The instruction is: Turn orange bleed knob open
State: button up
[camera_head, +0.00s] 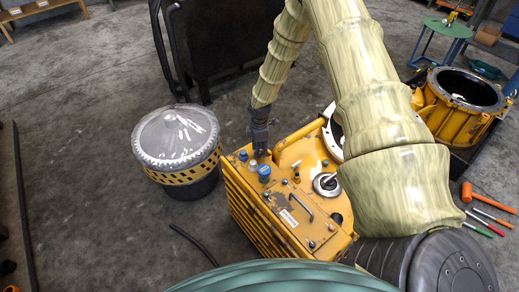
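The yellow machine (268,219) stands on the floor in the middle of the view, with several small fittings on its top panel. My gripper (259,151) points down at the panel's far left corner, just behind the dark blue cap. Its fingers are small and dark, and contact cannot be told.
A drum with a clear cover (176,138) stands left of the machine. A dark hose (194,245) lies on the floor. A yellow housing (462,112) and an orange mallet (487,197) with other tools are at right. Floor at left is mostly clear.

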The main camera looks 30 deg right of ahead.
jog(key=shift+o, duration=0.8)
notch_tip(320, 180, up, 12)
jog(key=shift+f, duration=0.1)
dwell(0.7)
